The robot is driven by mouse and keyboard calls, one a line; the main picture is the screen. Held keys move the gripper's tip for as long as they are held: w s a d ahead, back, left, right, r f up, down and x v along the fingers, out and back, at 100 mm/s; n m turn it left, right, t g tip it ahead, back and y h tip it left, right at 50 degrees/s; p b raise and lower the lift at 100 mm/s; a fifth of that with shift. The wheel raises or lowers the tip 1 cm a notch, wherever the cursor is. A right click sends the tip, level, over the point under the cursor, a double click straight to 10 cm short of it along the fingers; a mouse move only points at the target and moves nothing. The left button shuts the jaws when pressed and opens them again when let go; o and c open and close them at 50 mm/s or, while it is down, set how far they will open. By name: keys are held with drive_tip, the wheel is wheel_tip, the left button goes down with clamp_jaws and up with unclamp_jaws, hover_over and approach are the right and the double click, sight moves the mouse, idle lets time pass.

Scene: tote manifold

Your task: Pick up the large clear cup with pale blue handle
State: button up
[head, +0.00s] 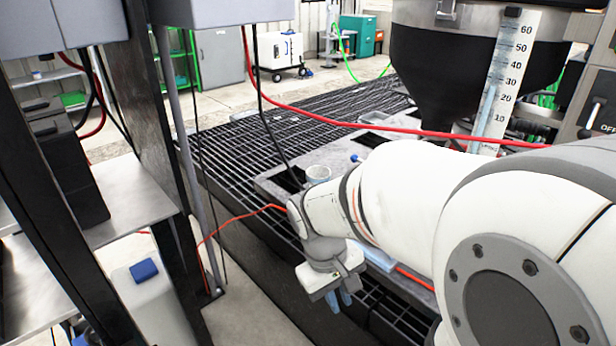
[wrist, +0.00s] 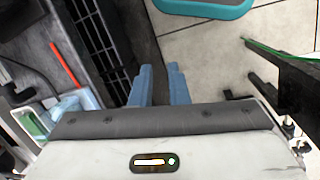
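My gripper (head: 339,300) points down in front of and below that slab, well apart from the container. In the wrist view its two blue fingers (wrist: 160,80) have a narrow gap between them, with only the floor and the platform's edge behind. Nothing is held.
A black grated platform (head: 240,150) runs under the grey slab (head: 345,158). A red hose (head: 400,128) crosses above it. A dark hopper with a scale stands at the right. Shelving with black posts (head: 60,190) is at the left.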

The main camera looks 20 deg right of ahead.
drive_tip(key=w+d+f+n+g+h+p, duration=0.2)
drive_tip(key=w+d+n+g+h+p, duration=0.35)
drive_tip(key=d+h, duration=0.5)
drive_tip(key=w+d+f+n+t+h+p, duration=0.3)
drive_tip(key=w+d+f+n+t+h, duration=0.25)
drive_tip(key=w+f+n, duration=0.35)
drive_tip(key=shift+n, duration=0.55)
drive_tip(key=d, duration=0.2)
drive_tip(key=s+d, duration=0.1)
drive_tip(key=d, duration=0.2)
drive_tip(key=d+r, duration=0.1)
drive_tip(key=d, duration=0.2)
drive_tip(key=shift+s+r+p, duration=0.1)
drive_tip(key=shift+s+p, duration=0.15)
drive_tip(key=shift+p, duration=0.15)
drive_tip(key=shift+c, duration=0.3)
clamp_jaws()
drive_tip(key=shift+r, duration=0.1)
